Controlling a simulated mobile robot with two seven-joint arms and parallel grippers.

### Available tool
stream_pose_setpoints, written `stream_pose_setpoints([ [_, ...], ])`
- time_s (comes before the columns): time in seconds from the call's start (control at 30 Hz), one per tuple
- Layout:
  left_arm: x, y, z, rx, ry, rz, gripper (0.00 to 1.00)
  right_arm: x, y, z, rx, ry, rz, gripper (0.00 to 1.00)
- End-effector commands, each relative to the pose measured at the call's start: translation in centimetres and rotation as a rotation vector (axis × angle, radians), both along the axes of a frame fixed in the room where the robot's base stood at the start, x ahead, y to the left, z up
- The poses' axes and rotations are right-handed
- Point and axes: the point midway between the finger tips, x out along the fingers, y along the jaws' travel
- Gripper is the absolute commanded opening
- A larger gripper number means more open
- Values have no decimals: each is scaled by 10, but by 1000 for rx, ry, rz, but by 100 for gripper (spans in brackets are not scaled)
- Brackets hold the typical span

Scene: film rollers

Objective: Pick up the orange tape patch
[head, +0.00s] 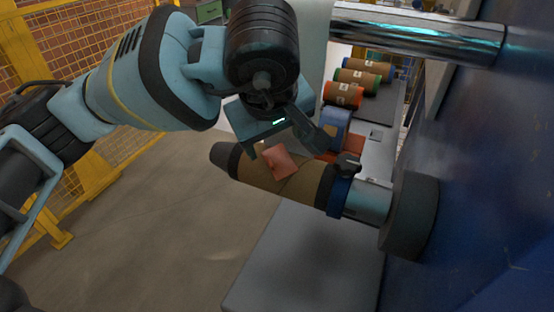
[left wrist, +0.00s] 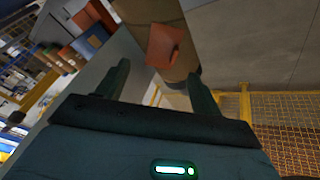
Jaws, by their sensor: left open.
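The orange tape patch (head: 278,161) lies on the side of a brown roll (head: 307,185). The roll sits on a horizontal spindle with a blue ring (head: 339,195) and a dark round flange. My left gripper (head: 300,160) is open at the roll in the head view, with one finger on each side of the patch. In the left wrist view the patch (left wrist: 164,46) shows on the roll, beyond and between the open fingertips (left wrist: 157,78). Nothing is held between the fingers. My right gripper is in neither view.
A shiny metal roller (head: 420,28) runs across the top right. Several coloured rolls (head: 344,95) lie on a rack behind. A dark blue machine wall (head: 490,170) fills the right side. A grey platform (head: 305,260) is below the roll, and yellow mesh fencing (head: 85,45) stands at the left.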

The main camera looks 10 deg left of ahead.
Motion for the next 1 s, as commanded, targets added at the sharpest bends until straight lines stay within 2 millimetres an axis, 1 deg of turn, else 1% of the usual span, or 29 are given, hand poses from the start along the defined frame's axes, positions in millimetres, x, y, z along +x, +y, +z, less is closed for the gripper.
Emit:
stream_pose_setpoints([
  [0.13,4,-2,-21,1,3,0,66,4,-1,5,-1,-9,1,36],
  [0.3,12,-1,-37,0,1,0,66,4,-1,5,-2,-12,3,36],
  [0.57,14,0,-40,1,1,-1,66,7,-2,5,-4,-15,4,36],
  [0.6,14,0,-40,0,0,-1,65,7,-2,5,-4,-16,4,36],
  [0.9,14,-1,-40,0,0,0,27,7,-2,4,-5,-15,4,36],
  [1.0,14,-1,-40,0,0,0,27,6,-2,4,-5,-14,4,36],
])
